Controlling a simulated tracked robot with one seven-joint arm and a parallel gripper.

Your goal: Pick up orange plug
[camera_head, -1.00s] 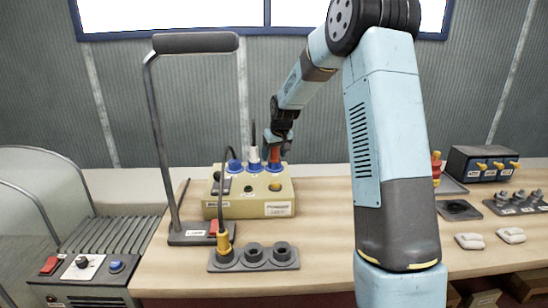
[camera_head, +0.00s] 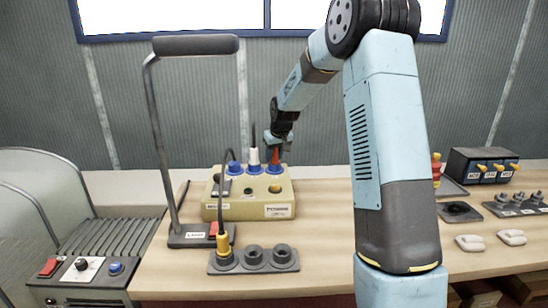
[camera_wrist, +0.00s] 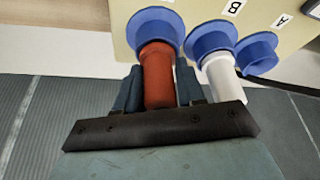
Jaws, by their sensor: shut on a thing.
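The orange plug (camera_head: 274,156) stands at the right-hand blue socket (camera_head: 274,168) on top of the beige box (camera_head: 230,208). In the wrist view, the orange plug (camera_wrist: 158,80) sits between the two fingers of my gripper (camera_wrist: 158,90), with its end at a blue socket collar (camera_wrist: 155,22). My gripper (camera_head: 276,148) is shut on the plug from above. How deep the plug sits in the collar is hard to tell. A white plug (camera_head: 254,156) stands in the middle socket, close beside my gripper; it also shows in the wrist view (camera_wrist: 224,80).
An empty-looking blue socket (camera_head: 234,167) is left of the white plug. A yellow plug (camera_head: 223,244) with a cable stands in the grey holder (camera_head: 285,266) in front. A tall black-handled stand (camera_head: 163,150) rises at left. Table between box and my arm is clear.

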